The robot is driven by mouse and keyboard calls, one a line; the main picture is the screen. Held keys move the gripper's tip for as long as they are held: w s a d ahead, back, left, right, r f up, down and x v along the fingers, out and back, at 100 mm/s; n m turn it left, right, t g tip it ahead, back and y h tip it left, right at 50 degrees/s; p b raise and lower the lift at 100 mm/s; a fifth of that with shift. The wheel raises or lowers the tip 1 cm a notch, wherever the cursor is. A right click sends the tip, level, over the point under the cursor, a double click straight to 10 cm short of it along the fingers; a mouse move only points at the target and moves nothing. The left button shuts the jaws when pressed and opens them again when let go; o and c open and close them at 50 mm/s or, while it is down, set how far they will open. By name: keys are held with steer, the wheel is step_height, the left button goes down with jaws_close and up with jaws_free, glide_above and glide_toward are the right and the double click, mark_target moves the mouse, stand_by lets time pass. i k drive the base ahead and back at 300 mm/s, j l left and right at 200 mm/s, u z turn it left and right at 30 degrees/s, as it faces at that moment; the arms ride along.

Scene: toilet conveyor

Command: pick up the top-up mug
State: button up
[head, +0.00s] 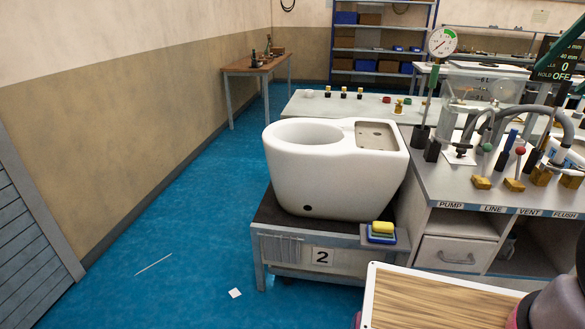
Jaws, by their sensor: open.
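I cannot make out a mug in the head view. A white toilet bowl unit (335,170) stands on a dark-topped stand marked 2 (275,245). A wood-topped tray with a pale rim (440,300) is at the bottom, cut off by the frame edge. A small pinkish sliver beside its left edge is too cut off to name. My gripper is not in view; a dark rounded shape at the bottom right corner hides part of the tray.
A bench with labelled controls (465,190) and a clear tank (480,95) stands at the right. Yellow and blue sponges (382,230) lie on the stand's side shelf. The blue floor (160,220) at left is mostly clear.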

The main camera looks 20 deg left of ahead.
mark_target(507, 244)
steer(key=u, duration=0.6)
steer(key=z, duration=1.35)
steer(key=l+u, duration=0.5)
steer(key=l, duration=0.25)
steer(key=l+u, duration=0.45)
steer(key=l, duration=0.3)
steer(key=i+j, duration=0.2)
steer(key=i, duration=0.25)
